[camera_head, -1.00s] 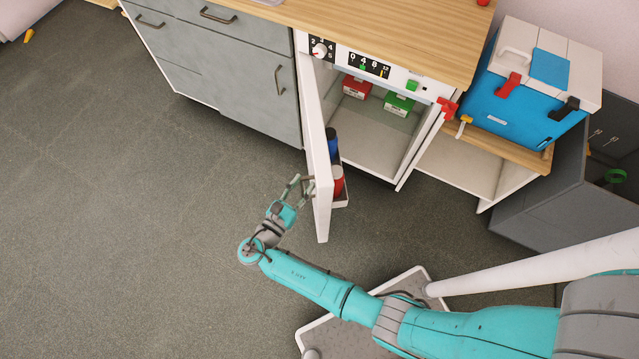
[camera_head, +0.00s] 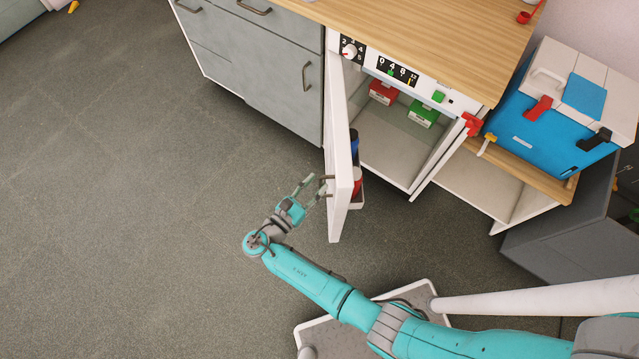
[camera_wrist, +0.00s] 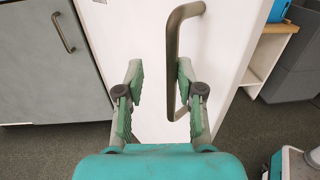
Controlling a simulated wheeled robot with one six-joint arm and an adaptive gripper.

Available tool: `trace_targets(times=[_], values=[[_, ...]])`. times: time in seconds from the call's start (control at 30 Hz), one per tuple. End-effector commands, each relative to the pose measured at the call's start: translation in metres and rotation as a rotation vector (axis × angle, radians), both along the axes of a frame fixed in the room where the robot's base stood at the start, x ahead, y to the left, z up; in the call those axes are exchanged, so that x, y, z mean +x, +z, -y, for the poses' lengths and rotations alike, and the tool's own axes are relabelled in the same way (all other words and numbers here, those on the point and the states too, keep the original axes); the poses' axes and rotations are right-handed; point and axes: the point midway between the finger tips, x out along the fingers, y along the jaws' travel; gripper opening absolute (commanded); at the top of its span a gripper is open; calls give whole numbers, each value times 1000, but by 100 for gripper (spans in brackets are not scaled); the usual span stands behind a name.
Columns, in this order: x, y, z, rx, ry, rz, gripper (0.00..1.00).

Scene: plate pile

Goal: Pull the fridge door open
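The white fridge door (camera_head: 341,160) stands swung well out from the fridge (camera_head: 395,150), whose inside shows. Red and blue items stand on the inner side of the door. My gripper (camera_head: 309,190) is on the door's outer side, beside the handle (camera_head: 325,184). In the wrist view, the dark handle (camera_wrist: 172,62) runs down the white door (camera_wrist: 125,40). My gripper (camera_wrist: 160,82) is open there, its fingers apart, with the handle bar in the gap close to the right finger. I cannot tell whether they touch.
Grey drawers and a cupboard (camera_head: 265,75) stand left of the fridge under a wooden counter (camera_head: 420,35). A blue and white box (camera_head: 555,110) sits on a low shelf at right. The floor (camera_head: 130,200) left of the door is clear.

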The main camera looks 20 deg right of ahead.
Motion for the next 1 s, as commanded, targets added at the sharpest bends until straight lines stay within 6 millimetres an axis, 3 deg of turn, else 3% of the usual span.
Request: trace_targets(times=[1.0], values=[[5,0,-61,0,1,0,37]])
